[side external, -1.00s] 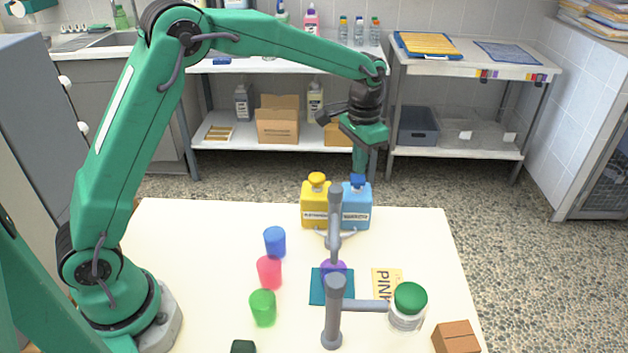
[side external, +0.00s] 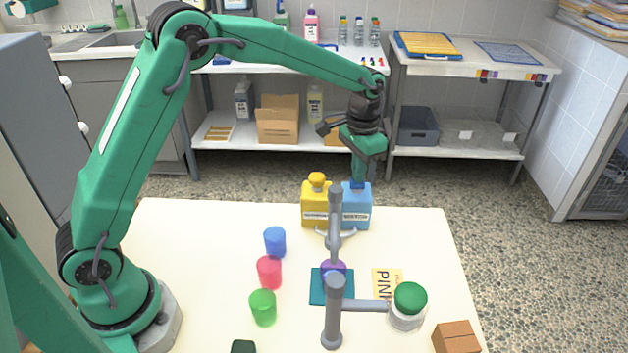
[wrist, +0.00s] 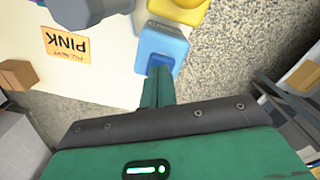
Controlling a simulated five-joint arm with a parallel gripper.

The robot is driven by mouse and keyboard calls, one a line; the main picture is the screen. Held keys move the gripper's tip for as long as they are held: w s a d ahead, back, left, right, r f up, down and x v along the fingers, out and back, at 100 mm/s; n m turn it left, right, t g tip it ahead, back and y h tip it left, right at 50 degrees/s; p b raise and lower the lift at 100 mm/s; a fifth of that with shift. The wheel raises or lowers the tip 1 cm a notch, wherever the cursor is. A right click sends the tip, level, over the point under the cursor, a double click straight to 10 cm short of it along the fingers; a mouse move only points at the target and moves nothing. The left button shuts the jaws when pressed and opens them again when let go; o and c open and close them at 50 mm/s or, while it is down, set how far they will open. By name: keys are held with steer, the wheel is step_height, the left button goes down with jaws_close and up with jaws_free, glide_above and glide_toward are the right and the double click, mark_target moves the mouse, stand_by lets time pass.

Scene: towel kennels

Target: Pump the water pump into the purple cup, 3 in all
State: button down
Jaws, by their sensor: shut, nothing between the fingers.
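The blue pump bottle (side external: 357,208) stands at the back of the table beside the yellow pump bottle (side external: 314,208). Their front labels are too small to read surely. My gripper (side external: 358,180) is shut and empty, pointing down, with its tips on the blue bottle's pump head, which sits low. In the wrist view my fingers (wrist: 157,80) meet the top of the blue bottle (wrist: 160,40). The purple cup (side external: 333,265) is on the teal mat (side external: 317,291), partly hidden behind a grey post. Whether it holds liquid cannot be seen.
Blue (side external: 275,242), red (side external: 269,272) and green (side external: 263,307) cups stand left of the mat. A grey stand (side external: 334,310) has an arm to a green-topped jar (side external: 409,303). A PINK card (side external: 387,284) lies nearby. A brown box (side external: 456,337) is at front right.

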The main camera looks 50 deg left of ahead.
steer(key=shift+f, duration=0.2)
steer(key=shift+r, duration=1.5)
steer(key=shift+f, duration=1.55)
steer(key=shift+r, duration=1.55)
steer(key=shift+r, duration=0.15)
